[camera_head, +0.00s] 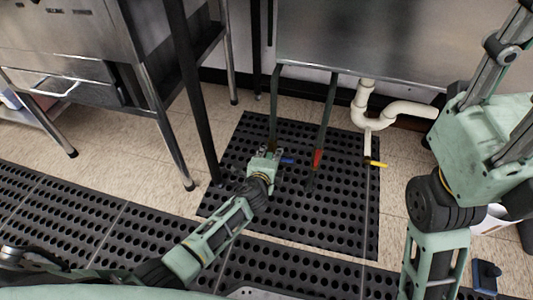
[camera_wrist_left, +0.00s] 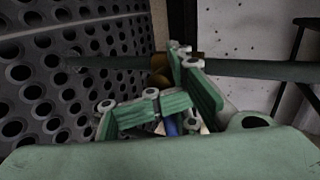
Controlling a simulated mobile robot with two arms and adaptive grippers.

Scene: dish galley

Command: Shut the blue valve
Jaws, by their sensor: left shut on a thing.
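The blue valve (camera_head: 288,161) is a small blue lever low on a dark green pipe (camera_head: 274,105) above the black mat. My left gripper (camera_head: 272,156) is at this valve, shut on its lever, with the blue end sticking out to the right. In the left wrist view, a bit of the blue lever (camera_wrist_left: 171,127) shows between the green finger links. The finger pads and the rest of the lever are hidden. My right gripper (camera_head: 508,75) is raised at the right edge of the head view, far from the valve. Its fingertips are cut off.
A red-handled valve (camera_head: 317,158) on a second green pipe stands close to the right. A yellow handle (camera_head: 378,164) is beside the white drain pipe (camera_head: 367,110). Metal table legs (camera_head: 172,145) stand to the left. The steel basin (camera_head: 360,40) overhangs the pipes.

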